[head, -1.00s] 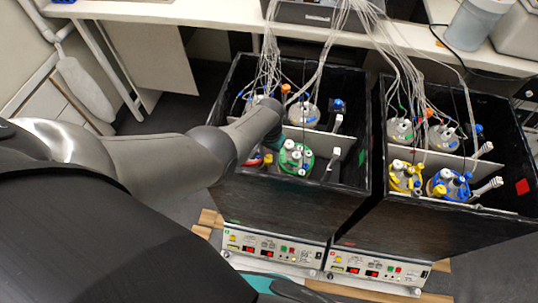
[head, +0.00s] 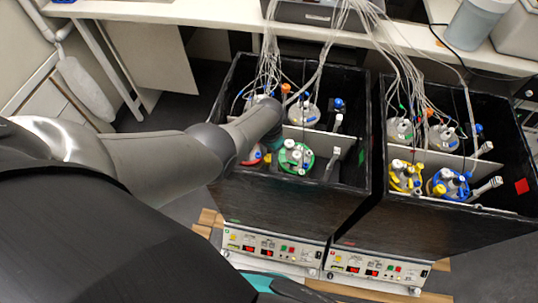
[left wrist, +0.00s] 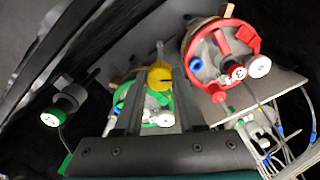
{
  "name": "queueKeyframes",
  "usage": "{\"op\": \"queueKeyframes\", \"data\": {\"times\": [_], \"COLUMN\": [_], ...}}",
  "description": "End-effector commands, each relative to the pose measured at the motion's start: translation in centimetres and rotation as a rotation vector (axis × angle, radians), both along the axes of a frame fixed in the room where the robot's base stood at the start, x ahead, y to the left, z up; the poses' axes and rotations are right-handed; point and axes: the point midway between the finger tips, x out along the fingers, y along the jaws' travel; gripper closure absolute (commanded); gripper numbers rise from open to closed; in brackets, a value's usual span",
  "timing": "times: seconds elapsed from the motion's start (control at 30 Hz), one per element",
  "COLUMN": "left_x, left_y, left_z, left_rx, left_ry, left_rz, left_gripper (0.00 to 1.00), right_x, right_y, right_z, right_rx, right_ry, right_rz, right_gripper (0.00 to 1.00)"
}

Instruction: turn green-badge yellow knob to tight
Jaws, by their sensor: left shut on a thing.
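The yellow knob (left wrist: 159,76) shows in the left wrist view, above a vessel with a green ring (left wrist: 118,97). My left gripper (left wrist: 158,78) has one dark finger on each side of the knob and is shut on it. The fingers hide part of the vessel top. In the head view the green-ringed vessel (head: 296,158) stands at the front of the left black box, with white caps on top. My right gripper is not in view.
A red-ringed vessel (left wrist: 222,55) stands close by, also visible in the head view (head: 253,156). The black box (head: 280,205) has high walls around the vessels. Thin tubes (head: 270,60) hang from above. A second black box (head: 440,225) stands to the right.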

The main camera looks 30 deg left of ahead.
Motion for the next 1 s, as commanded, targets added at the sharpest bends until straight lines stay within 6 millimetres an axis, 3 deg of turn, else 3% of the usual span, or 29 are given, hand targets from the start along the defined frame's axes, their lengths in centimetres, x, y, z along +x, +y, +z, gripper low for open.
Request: {"op": "queueKeyframes", "data": {"times": [0.03, 0.07, 0.3, 0.67, 1.0], "left_x": [-0.1, -0.1, -0.1, 0.0, 0.0], "left_y": [0.0, 0.0, 0.0, 0.0, 0.0], "left_z": [-0.1, -0.1, 0.0, 0.5, 4.8], "left_rx": [0.001, 0.001, 0.001, 0.000, 0.001], "left_ry": [0.003, 0.003, 0.002, 0.000, -0.001], "left_rz": [-0.003, -0.003, -0.001, 0.000, -0.001], "left_gripper": [1.00, 0.58, 0.31, 0.31, 0.31], "right_x": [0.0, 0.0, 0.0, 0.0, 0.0], "right_y": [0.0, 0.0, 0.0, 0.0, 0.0], "right_z": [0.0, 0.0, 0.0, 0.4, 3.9], "right_rx": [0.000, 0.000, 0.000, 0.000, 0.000], "right_ry": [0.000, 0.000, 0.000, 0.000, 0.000], "right_rz": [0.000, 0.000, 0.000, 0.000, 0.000], "right_gripper": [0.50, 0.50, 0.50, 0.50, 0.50]}}
